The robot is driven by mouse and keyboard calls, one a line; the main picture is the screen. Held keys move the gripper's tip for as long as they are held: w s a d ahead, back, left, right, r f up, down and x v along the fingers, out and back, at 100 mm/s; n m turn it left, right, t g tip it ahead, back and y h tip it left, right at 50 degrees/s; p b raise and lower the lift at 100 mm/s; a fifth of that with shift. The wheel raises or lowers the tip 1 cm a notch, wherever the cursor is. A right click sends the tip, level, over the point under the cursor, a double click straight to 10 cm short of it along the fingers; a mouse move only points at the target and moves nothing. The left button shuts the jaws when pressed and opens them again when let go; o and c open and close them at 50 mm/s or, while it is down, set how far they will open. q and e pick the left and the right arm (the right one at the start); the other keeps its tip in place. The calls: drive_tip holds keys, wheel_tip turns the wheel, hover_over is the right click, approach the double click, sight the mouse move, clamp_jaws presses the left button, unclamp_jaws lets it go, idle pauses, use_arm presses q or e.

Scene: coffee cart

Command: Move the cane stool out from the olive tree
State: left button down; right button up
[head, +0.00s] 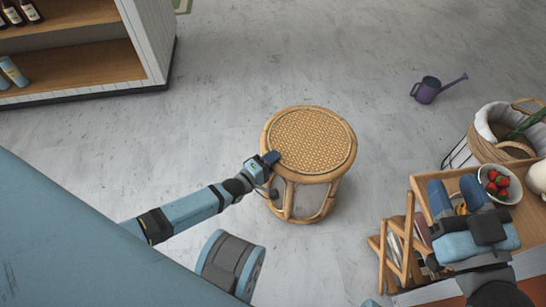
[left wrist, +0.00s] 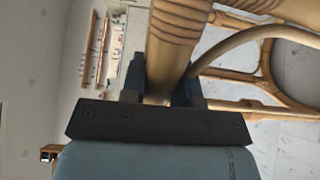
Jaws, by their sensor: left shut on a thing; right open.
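The cane stool (head: 312,145) stands upright on the grey floor in the middle of the head view, with a round woven seat and bamboo legs. My left gripper (head: 270,174) is at its left front side, just under the seat rim. In the left wrist view the left gripper (left wrist: 163,92) is shut on a bamboo leg of the stool (left wrist: 178,40), with a finger on each side. My right gripper (head: 463,196) is open, above the wooden table at the lower right. I see no olive tree for certain.
The wooden table (head: 425,190) holds a white bowl of strawberries (head: 499,184). A white basket (head: 495,130) with a plant stands behind it. A purple watering can (head: 427,90) is on the floor. A shelf unit (head: 90,62) stands at upper left. Floor around the stool is clear.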

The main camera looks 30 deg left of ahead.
use_arm(q)
drive_tip(key=shift+w+r, duration=0.15)
drive_tip(key=shift+r, duration=0.15)
drive_tip(key=c, duration=1.3)
unclamp_jaws()
drive_tip(key=shift+f, duration=0.35)
drive_tip(key=o, duration=0.4)
drive_tip(key=shift+o, duration=0.2)
use_arm(e)
drive_tip(key=shift+s+r, duration=0.1)
drive_tip(key=shift+r, duration=0.2)
use_arm(q)
drive_tip(key=shift+s+r, duration=0.2)
drive_tip(key=p+v, duration=0.4)
drive_tip(key=v, duration=0.8)
use_arm(e)
drive_tip(key=s+m, duration=0.1)
drive_tip(key=s+a+f+m+g, duration=0.1)
drive_tip(key=shift+m+g, duration=0.3)
drive_tip(key=shift+m, duration=0.1)
